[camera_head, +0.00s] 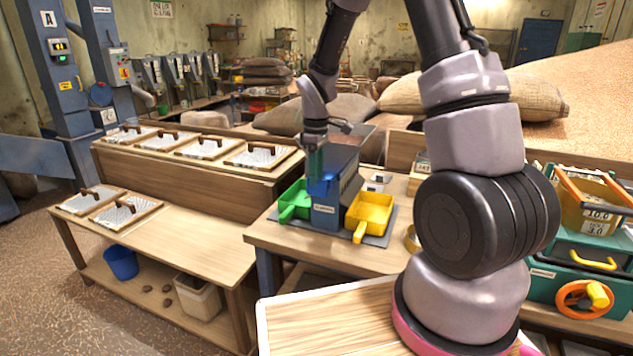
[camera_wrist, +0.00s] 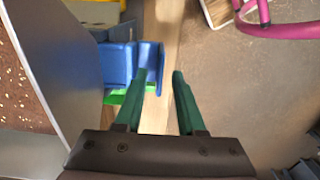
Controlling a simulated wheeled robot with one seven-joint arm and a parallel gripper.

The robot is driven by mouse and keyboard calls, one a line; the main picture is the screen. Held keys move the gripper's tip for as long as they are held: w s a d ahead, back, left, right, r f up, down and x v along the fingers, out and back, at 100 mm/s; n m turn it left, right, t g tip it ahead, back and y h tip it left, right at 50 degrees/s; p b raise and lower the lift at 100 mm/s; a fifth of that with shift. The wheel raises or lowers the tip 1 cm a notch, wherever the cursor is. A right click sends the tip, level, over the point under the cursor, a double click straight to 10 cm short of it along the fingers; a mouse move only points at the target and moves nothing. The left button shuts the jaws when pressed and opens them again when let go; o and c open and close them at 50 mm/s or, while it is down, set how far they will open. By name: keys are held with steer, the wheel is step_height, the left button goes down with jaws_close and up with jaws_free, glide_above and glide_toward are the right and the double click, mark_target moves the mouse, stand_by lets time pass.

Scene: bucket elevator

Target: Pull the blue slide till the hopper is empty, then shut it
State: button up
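The grey hopper (camera_head: 349,160) stands on the table, with a blue part (camera_head: 326,190) at its front. In the wrist view the hopper's grey wall (camera_wrist: 50,70) is at the left, with brown grain (camera_wrist: 17,92) inside. The blue slide (camera_wrist: 150,62) shows beside it, its upright lip close to my left fingertip. My gripper (camera_wrist: 159,77) is open, its two green fingers apart with nothing clearly between them. In the head view my gripper (camera_head: 315,165) points down just in front of the hopper. The slide's opening is hidden.
A green scoop tray (camera_head: 295,201) and a yellow scoop tray (camera_head: 372,212) flank the hopper's front on a grey mat (camera_head: 375,240). A bench (camera_head: 160,235) with lidded bins is at the left. A teal machine (camera_head: 580,270) with an orange wheel is at the right.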

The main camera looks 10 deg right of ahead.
steer(key=shift+f, duration=1.2)
jaws_close()
stand_by(0.6)
